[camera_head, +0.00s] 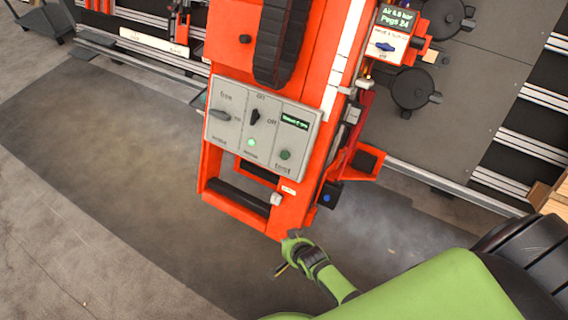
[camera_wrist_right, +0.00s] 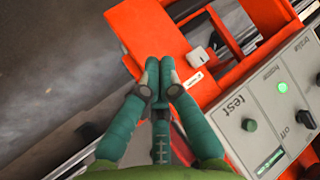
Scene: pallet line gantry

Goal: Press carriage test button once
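The grey control panel (camera_head: 232,133) is fixed on the orange carriage (camera_head: 222,190). Its round dark green test button (camera_head: 285,155) is above the label "test", and it also shows in the right wrist view (camera_wrist_right: 249,125). My right gripper (camera_head: 289,243) is below the carriage's lower end in the head view, apart from the button. In the right wrist view its fingertips (camera_wrist_right: 159,66) are together with nothing visible between them, and the button is to their lower right. My left gripper is not in view.
A black handle bar (camera_head: 238,195) crosses the carriage's lower end. Open floor (camera_head: 130,200) lies to the left.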

